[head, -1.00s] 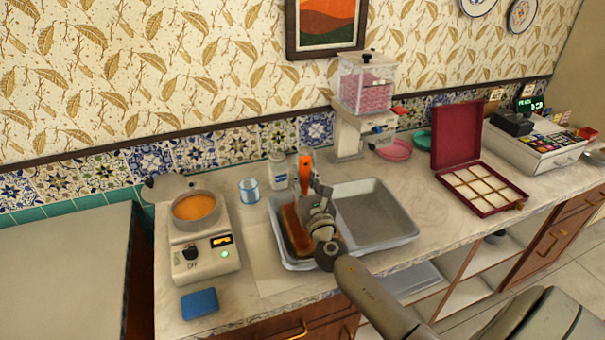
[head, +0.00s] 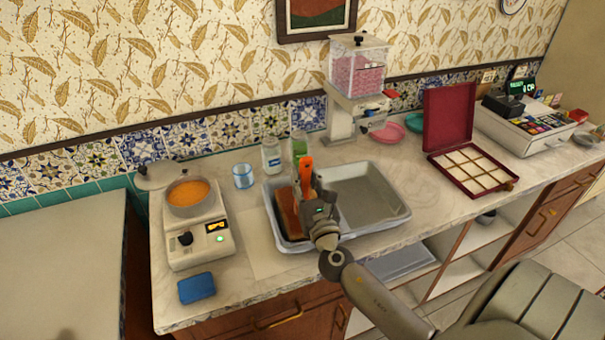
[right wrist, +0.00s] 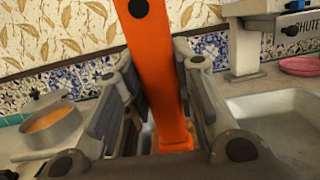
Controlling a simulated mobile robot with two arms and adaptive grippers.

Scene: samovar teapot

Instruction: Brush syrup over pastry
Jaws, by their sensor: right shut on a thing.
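My right gripper (head: 310,197) is shut on the orange handle of the brush (head: 305,170), which stands upright over the tray. The orange handle (right wrist: 158,80) also fills the middle of the right wrist view, between the two fingers. The brush's lower end is hidden. My left gripper is not in view.
A blue-and-white cup (head: 243,176), a white jar (head: 271,156) and a green bottle stand behind the tray. A blue sponge (head: 197,288) lies at the front left. A dispenser (head: 357,80) and an open red box (head: 470,165) stand to the right. The tray's right part is empty.

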